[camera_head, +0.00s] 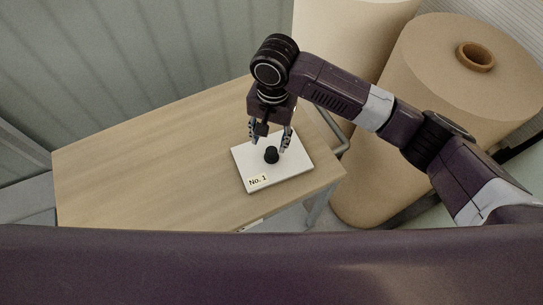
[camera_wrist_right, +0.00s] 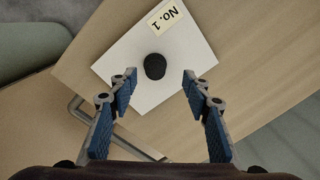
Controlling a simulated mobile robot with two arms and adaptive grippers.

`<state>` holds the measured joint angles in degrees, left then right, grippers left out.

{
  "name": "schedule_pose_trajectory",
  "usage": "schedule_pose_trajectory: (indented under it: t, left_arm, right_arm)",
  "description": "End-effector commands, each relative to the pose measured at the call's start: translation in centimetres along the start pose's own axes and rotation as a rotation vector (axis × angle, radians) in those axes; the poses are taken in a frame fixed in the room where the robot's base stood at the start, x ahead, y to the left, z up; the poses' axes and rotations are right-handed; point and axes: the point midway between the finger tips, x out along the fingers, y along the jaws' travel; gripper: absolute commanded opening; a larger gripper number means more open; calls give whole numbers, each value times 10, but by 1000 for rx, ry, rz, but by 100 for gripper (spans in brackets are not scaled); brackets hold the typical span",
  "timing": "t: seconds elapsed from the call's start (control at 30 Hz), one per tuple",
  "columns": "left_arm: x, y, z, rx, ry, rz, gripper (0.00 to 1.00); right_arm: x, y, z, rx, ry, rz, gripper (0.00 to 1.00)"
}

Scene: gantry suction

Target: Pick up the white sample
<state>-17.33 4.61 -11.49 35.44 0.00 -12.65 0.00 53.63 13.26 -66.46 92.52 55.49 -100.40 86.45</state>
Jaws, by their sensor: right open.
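A flat white square sample (camera_head: 293,168) lies near the right end of the wooden table. It has a "No. 1" label (camera_head: 258,181) at its front edge and a short black knob-like piece (camera_head: 271,155) near its middle. My right gripper (camera_head: 268,145) is open and points down over the white sample. In the right wrist view the black piece (camera_wrist_right: 155,66) shows in the gap between the open fingertips (camera_wrist_right: 160,76), apart from both. The white sample (camera_wrist_right: 195,50) shows under it. How high the fingertips are is hard to tell. My left gripper is not in view.
The wooden table (camera_head: 140,160) is bare to the left of the sample. Large brown paper rolls (camera_head: 450,75) stand close behind and to the right of the table. A grey corrugated wall (camera_head: 130,60) is at the back left.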

Motion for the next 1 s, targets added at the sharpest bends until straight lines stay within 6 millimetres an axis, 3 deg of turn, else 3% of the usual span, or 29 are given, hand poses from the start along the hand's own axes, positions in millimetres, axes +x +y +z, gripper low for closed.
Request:
schedule_pose_trajectory:
  t: [0.17,0.47,0.73,1.0]
  left_arm:
    - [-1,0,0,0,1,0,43]
    - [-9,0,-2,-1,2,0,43]
    - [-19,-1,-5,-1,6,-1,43]
    - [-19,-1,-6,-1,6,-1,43]
  right_arm:
    - [-4,7,-14,67,17,44,44]
    - [26,8,-11,69,16,47,44]
    - [65,8,-6,69,17,46,44]
    - [71,8,-6,67,18,43,44]
